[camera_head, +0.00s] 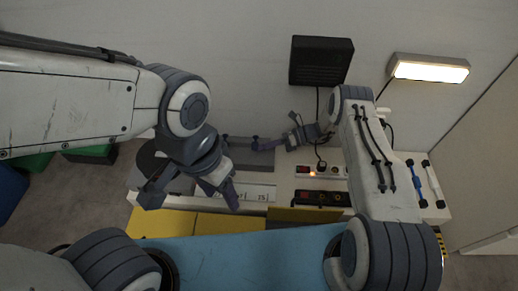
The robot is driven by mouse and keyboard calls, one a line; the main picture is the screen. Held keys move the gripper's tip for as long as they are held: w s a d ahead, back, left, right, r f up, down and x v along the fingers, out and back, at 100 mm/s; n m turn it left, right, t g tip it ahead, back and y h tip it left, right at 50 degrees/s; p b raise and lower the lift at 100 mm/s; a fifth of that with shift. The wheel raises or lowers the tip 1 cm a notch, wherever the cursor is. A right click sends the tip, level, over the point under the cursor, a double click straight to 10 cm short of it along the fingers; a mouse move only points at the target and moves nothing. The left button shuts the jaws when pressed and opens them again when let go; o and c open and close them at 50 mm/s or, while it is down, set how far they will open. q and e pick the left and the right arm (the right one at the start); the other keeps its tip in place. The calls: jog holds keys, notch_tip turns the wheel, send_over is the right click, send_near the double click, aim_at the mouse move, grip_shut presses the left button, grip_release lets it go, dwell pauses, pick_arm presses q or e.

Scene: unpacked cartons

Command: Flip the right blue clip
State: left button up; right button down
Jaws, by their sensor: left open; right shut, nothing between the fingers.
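My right gripper (294,121) is shut and empty over the back of the worktop, beside that part. My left gripper (192,197) is open, fingers wide apart, over the left part of the worktop. No clip shows between its fingers. My arms hide parts of the worktop.
A power strip with a lit orange light (313,174) and a black socket block (322,198) sit mid-worktop. A black box (321,61) and a lit lamp (430,69) are on the wall. Yellow bins (222,226) stand in front.

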jog(key=shift+w+r, duration=0.3)
jog(key=shift+d, duration=0.1)
jog(key=shift+w+d+r, duration=0.1)
jog(key=shift+d+r, duration=0.1)
jog(key=shift+d, duration=0.1)
jog(key=p+v, duration=0.2)
jog(key=v, duration=0.7)
jog(key=shift+s+d+f, duration=0.25)
jog(key=shift+s+d, duration=0.05)
jog(key=shift+d, duration=0.05)
jog(key=shift+a, duration=0.1)
